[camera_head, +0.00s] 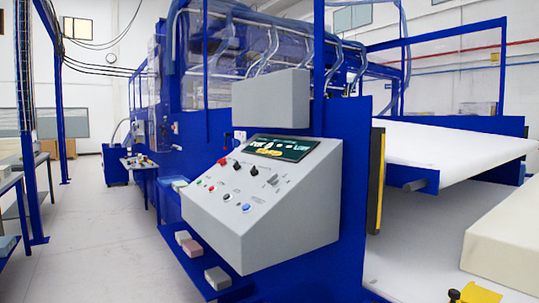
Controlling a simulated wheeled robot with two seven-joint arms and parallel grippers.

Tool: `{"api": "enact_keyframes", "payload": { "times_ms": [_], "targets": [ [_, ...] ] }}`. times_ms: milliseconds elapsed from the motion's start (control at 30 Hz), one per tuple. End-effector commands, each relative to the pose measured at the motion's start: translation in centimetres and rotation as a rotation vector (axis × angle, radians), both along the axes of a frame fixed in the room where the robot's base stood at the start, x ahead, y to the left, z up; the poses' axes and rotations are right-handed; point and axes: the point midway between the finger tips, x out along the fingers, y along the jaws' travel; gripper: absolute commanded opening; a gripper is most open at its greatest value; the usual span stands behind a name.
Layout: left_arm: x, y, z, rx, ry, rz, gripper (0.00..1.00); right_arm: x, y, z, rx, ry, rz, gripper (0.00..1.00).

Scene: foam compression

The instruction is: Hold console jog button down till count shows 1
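The grey console (300,215) stands in the middle of the head view, mounted on a blue machine frame. Its sloped panel carries several small buttons and knobs: a red button (222,161), a red button (211,188), a blue button (246,208) and black knobs (254,171). Labels are too small to read, so I cannot tell which is the jog button. A dark display (280,148) with green and yellow areas sits at the panel's top; its count is not legible. Neither of my grippers shows in this view.
A white conveyor bed (440,150) runs at the right, with a cream foam block (505,240) at the lower right. Small boxes (217,278) sit on a low blue ledge under the console. Open floor (105,245) lies at the left.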

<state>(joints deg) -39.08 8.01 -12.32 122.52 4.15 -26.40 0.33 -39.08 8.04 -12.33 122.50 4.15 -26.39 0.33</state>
Motion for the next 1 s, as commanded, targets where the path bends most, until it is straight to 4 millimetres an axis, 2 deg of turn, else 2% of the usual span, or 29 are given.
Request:
{"api": "enact_keyframes", "payload": {
  "times_ms": [67, 1000],
  "targets": [
    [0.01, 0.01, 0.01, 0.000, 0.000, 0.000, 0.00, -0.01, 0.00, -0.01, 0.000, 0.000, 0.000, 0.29],
    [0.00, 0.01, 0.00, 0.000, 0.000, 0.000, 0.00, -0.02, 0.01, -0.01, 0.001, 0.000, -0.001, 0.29]
  ]
}}
